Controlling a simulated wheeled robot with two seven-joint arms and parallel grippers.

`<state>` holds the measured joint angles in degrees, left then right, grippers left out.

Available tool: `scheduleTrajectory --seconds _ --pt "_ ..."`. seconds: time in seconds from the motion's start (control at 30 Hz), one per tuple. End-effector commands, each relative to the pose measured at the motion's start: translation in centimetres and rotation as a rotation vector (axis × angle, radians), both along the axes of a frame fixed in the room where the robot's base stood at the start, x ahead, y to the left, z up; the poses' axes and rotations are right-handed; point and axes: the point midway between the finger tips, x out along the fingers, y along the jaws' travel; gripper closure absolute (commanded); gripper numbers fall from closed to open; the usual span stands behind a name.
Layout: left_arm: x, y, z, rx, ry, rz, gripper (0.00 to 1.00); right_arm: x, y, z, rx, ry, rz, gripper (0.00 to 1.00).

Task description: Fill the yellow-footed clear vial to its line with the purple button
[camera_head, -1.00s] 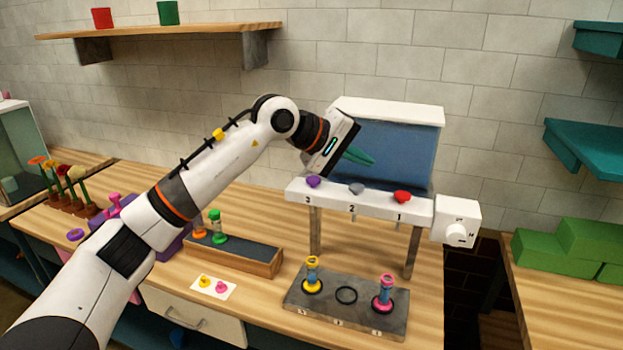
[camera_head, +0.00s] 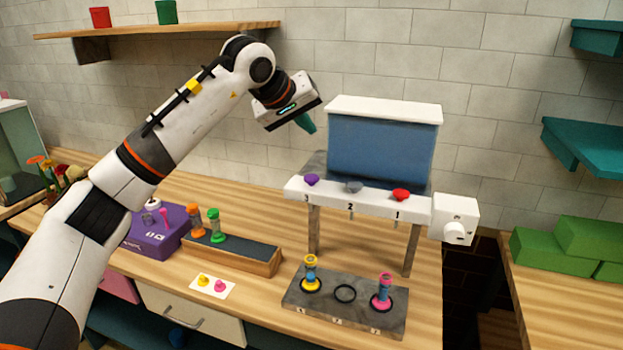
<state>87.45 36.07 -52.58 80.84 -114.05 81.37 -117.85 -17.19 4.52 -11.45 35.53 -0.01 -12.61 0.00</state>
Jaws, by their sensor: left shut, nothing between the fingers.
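The yellow-footed clear vial (camera_head: 310,272) stands upright in the ring at the left of the grey slab (camera_head: 345,317), below the number 3 end of the dispenser. Bluish colour shows in it, but the level and line are too small to read. The purple button (camera_head: 311,180) sits above number 3 on the white dispenser ledge (camera_head: 375,204). My left gripper (camera_head: 307,123) is shut and empty, raised in the air above and left of the purple button, apart from it. My right gripper is not in view.
A grey button (camera_head: 354,187) and a red button (camera_head: 401,195) share the ledge. A pink-footed vial (camera_head: 382,293) stands in the slab's right ring; the middle ring (camera_head: 345,294) is empty. A white knob box (camera_head: 456,219) is at the right. A dark rack (camera_head: 235,254) holds orange and green-footed vials.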

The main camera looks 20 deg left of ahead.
Motion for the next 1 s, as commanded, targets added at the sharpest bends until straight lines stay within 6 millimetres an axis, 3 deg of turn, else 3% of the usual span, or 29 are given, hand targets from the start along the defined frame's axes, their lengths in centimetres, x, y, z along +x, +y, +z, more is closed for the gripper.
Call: scheduleTrajectory --seconds 0.43,0.6,1.0 --pt "0.0 -0.1 -6.2 -0.001 0.001 -0.002 1.00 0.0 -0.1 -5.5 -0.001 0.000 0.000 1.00" --pt "0.0 0.0 -7.8 0.001 0.000 -0.001 1.00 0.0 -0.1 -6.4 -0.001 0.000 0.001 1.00" --pt "0.0 0.0 -8.3 0.000 0.001 -0.001 1.00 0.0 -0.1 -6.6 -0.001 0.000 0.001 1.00"
